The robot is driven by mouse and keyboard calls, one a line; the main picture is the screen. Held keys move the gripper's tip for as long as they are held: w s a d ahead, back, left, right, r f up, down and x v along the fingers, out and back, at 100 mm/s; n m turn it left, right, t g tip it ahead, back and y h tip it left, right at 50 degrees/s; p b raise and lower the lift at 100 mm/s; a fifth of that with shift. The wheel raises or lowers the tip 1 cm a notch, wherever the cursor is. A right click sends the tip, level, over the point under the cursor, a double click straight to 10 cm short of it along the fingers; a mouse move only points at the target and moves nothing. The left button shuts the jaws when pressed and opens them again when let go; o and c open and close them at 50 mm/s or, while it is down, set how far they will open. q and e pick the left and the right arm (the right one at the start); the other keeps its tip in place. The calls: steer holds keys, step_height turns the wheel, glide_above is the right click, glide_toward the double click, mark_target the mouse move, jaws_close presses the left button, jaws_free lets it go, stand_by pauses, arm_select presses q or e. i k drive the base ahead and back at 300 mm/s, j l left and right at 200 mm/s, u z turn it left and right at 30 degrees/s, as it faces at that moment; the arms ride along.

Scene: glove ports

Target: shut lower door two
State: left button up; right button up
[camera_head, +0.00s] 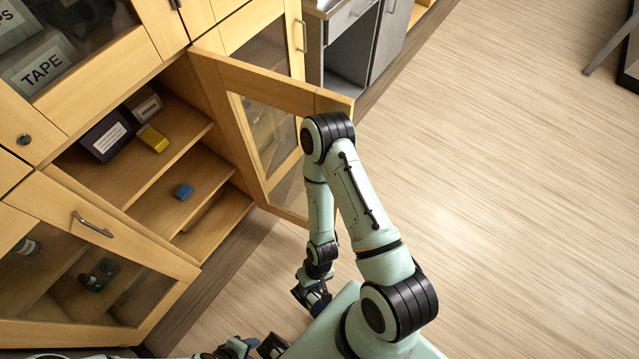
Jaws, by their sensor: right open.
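A lower cabinet door (270,82) with a wooden frame and glass pane stands wide open. It is hinged at the right side of its opening and sticks out over the floor. Part of it is hidden behind my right arm. My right gripper (312,299) is open and points down, below the door's outer end in the picture and apart from it. I see nothing between its fingers. My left gripper (270,346) is at the bottom edge, partly cut off, and its jaws are unclear.
The open cabinet's shelves (165,158) hold a dark box (105,137), a yellow block (152,139) and a blue block (184,192). A grey cabinet (348,55) stands beyond.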

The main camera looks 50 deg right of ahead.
mark_target(220, 76)
steer(key=k+l, duration=0.1)
steer(key=l, duration=0.2)
steer(key=k+l+u, duration=0.1)
steer(key=l, duration=0.2)
steer(key=k+l, duration=0.15)
steer(key=l, duration=0.15)
steer(key=l+u, duration=0.3)
steer(key=l, duration=0.35)
steer(key=l+u, duration=0.35)
steer(key=l, duration=0.35)
steer(key=k+l+u, duration=0.15)
steer(key=l+u, duration=0.15)
steer(key=l, duration=0.35)
steer(key=l+u, duration=0.2)
steer(key=l, duration=0.5)
steer(key=k+l+u, duration=0.2)
steer(key=l, duration=0.5)
steer(key=i+l, duration=0.05)
